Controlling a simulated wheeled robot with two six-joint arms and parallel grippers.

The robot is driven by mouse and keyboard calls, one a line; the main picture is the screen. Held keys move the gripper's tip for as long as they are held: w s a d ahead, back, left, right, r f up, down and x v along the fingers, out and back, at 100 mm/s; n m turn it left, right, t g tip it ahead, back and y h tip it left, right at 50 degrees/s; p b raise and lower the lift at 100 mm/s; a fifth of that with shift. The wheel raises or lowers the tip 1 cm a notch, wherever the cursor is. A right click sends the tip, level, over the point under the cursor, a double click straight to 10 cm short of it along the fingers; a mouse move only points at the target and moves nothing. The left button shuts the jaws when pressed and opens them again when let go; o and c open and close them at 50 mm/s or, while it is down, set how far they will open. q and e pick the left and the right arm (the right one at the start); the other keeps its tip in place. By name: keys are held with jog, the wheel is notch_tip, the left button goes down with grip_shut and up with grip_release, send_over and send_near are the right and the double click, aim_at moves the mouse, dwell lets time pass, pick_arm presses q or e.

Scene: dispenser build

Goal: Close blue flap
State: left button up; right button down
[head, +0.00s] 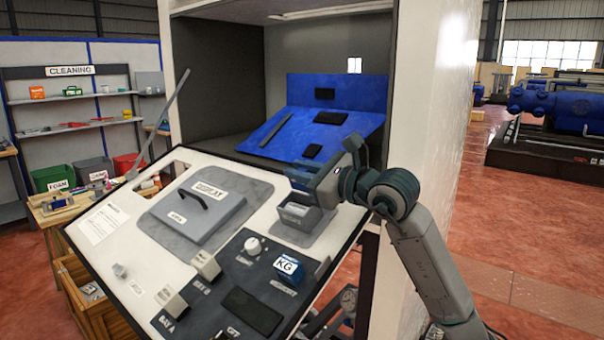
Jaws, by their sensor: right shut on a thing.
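The blue flap (280,132) is inside the tall cabinet, tilted, its front edge lower than the upright blue panel (362,92) behind it. Dark bars and pads lie on its face. My right gripper (297,177) reaches in from the right and is shut at the flap's lower front edge. The fingertips are small and partly lost against the blue, so the exact grip is hard to see. My left gripper is not in view.
A white sloping panel (100,240) with a grey display lid (190,215), knobs and blocks sits in front of the cabinet opening. A thin grey bar (165,115) rises at its left. The cabinet's white side wall (440,90) stands close to my right arm.

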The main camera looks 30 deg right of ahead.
jog(key=c, duration=1.4)
grip_release()
jog(key=shift+c, duration=0.2)
jog(key=shift+s+d, duration=0.1)
jog(key=shift+s+d+f+b, duration=0.15)
jog(key=shift+s+d+b, duration=0.1)
jog(key=shift+s+b, duration=0.3)
jog(key=b+v, duration=0.7)
jog(key=v, duration=0.2)
jog(key=shift+s+b, duration=0.2)
jog(key=shift+b, duration=0.1)
jog(key=shift+d, duration=0.1)
